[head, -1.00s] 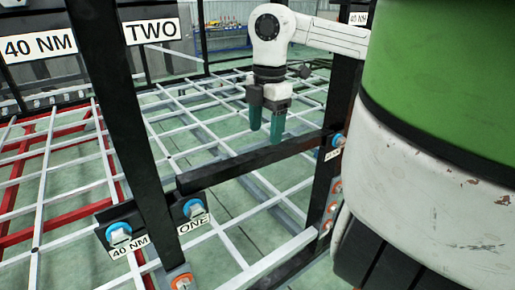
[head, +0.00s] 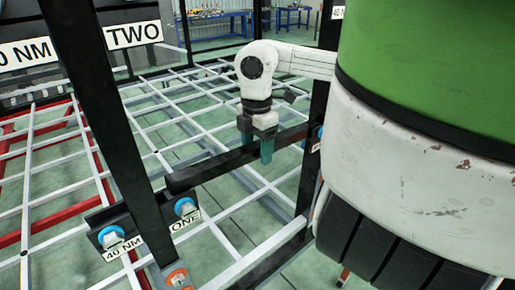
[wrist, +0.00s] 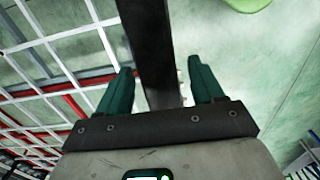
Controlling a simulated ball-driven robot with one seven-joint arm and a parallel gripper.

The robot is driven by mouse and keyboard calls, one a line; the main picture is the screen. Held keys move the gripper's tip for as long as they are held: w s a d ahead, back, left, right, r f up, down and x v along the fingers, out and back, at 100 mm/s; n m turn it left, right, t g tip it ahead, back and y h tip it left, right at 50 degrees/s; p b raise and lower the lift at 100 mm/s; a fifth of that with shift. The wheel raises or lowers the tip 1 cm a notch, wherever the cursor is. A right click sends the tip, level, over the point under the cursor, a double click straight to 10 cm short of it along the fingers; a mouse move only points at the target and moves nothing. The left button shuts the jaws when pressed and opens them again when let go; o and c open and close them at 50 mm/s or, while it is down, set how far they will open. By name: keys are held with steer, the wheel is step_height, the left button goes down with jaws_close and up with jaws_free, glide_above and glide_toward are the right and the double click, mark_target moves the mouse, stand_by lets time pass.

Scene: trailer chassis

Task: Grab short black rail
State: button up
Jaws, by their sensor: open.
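The short black rail (head: 205,170) runs level between a dark upright on the left and another on the right. My gripper (head: 258,148) is over the rail's middle-right part with its teal fingers pointing down. In the wrist view the rail (wrist: 150,45) passes between the two spread fingers of my gripper (wrist: 161,66), with a gap to each finger. The gripper is open and holds nothing.
A dark upright (head: 105,130) with "TWO" and "ONE" labels stands at left, with blue-headed bolts (head: 186,207) near the rail's left end. A second dark upright (head: 317,110) stands close right of my gripper. A white and red grid frame (head: 130,95) lies behind and below.

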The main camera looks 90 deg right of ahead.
steer(key=shift+c, duration=0.5)
jaws_close()
